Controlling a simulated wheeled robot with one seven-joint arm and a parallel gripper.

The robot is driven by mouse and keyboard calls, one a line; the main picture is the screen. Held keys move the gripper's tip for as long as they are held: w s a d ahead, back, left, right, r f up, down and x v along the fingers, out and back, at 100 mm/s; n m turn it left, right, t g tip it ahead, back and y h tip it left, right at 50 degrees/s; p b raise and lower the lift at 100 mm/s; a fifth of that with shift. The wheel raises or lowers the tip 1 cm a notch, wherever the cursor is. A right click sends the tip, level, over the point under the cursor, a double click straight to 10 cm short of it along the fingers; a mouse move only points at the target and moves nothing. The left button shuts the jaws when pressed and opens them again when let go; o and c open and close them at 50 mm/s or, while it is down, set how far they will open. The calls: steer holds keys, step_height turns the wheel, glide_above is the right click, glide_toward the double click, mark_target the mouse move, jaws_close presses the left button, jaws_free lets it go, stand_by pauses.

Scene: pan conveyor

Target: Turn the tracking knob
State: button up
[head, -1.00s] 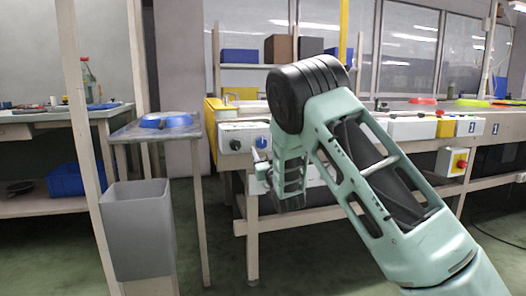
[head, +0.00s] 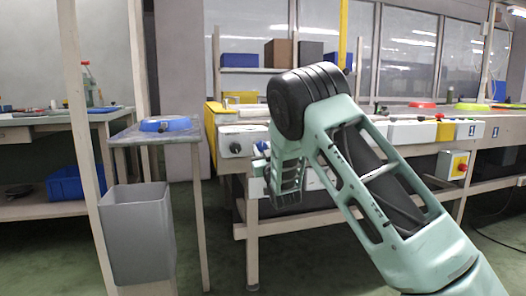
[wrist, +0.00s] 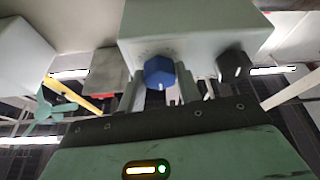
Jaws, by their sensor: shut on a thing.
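A white control box (head: 243,133) on the front of the conveyor carries a black knob (head: 235,147) and a blue knob. In the wrist view the blue knob (wrist: 158,72) sits between the fingers of my gripper (wrist: 159,86), which is shut on it. The black knob (wrist: 236,66) is beside it, to the right, outside the fingers. Each knob has a white pointer mark. In the head view my gripper (head: 261,157) is at the box, small and partly hidden by my wrist. I cannot read any label naming the tracking knob.
A grey bin (head: 137,235) and a small table with a blue pan (head: 166,124) stand to the left. Open floor lies in front.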

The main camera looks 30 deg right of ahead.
steer(key=shift+m, duration=0.5)
steer(key=m+h, duration=0.1)
steer(key=m, duration=0.1)
steer(key=m+h+b, duration=0.1)
steer(key=m, duration=0.1)
steer(key=shift+f+g+h, duration=0.1)
steer(key=shift+g+h, duration=0.2)
steer(key=shift+g, duration=0.1)
steer(key=m+g+h, duration=0.1)
steer(key=m, duration=0.1)
steer(key=m+h+b, duration=0.1)
steer(key=m, duration=0.2)
steer(key=shift+a+m+g, duration=0.15)
steer(key=shift+m+g, duration=0.15)
steer(key=shift+g, duration=0.1)
steer(key=m+g, duration=0.1)
steer(key=m, duration=0.1)
steer(key=m+h, duration=0.1)
steer(key=m, duration=0.1)
steer(key=shift+a+r+m+g+b, duration=0.1)
steer(key=shift+r+m+g+b, duration=0.1)
steer(key=shift+m+g+b, duration=0.15)
steer(key=shift+w+m+g+h, duration=0.15)
steer(key=shift+m+g, duration=0.35)
steer(key=shift+m, duration=0.6)
steer(key=shift+s+m+g+h, duration=0.1)
steer(key=shift+m+g+h, duration=0.25)
steer(key=shift+m, duration=0.7)
steer(key=o, duration=1)
steer(key=shift+r, duration=0.1)
